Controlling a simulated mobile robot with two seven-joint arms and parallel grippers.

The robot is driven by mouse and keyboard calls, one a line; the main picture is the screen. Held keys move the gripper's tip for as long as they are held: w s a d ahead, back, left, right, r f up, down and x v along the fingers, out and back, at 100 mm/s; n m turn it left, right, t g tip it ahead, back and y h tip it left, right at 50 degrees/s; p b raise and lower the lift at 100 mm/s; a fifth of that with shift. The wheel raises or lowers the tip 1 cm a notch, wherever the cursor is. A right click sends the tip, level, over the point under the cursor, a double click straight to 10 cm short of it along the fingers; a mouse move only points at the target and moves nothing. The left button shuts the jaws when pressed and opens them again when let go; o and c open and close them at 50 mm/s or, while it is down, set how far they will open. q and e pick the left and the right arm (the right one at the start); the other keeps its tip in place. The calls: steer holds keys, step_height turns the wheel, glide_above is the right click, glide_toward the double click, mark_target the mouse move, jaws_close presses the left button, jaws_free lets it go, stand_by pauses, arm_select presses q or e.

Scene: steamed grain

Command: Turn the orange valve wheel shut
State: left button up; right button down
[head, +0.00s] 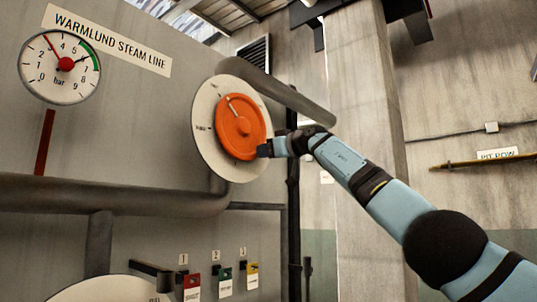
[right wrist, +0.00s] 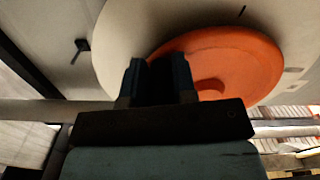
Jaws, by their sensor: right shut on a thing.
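The orange valve wheel (head: 240,128) is mounted on a round cream dial plate (head: 205,105) on the grey panel. A pale pointer line on the wheel points up and slightly left. My right gripper (head: 264,150) is at the wheel's lower right edge, shut on its rim. In the right wrist view the gripper's dark fingers (right wrist: 160,75) cover the near part of the orange wheel (right wrist: 235,60), so the contact itself is hidden. My left gripper is not in view.
A pressure gauge (head: 60,67) with a red needle is at upper left, beside a "WARMLUND STEAM LINE" sign (head: 106,39). A thick pipe (head: 110,195) runs below, and another (head: 275,90) passes above the wheel. Coloured tags (head: 192,286) hang lower down. A concrete pillar (head: 365,100) stands at right.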

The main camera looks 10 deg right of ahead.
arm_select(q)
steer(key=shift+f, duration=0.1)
arm_select(e)
steer(key=shift+s+a+r, duration=0.1)
steer(key=shift+a+r, duration=0.05)
steer(key=shift+a, duration=0.1)
steer(key=c, duration=1.2)
jaws_free()
steer(key=shift+o, duration=1.4)
steer(key=shift+s+a+r, duration=0.1)
steer(key=shift+a, duration=0.1)
steer(key=shift+s+a, duration=0.1)
steer(key=shift+a, duration=0.05)
steer(key=shift+d, duration=0.35)
steer(key=shift+s+d+f+b, duration=0.15)
steer(key=shift+f+b, duration=0.1)
steer(key=shift+b, duration=0.3)
arm_select(q)
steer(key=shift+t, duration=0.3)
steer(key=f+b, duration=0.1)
steer(key=b, duration=0.1)
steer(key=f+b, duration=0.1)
steer(key=b, duration=0.2)
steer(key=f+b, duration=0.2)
steer(key=b, duration=0.1)
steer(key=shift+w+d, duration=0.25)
arm_select(e)
steer(key=v, duration=1.3)
steer(key=shift+r, duration=0.2)
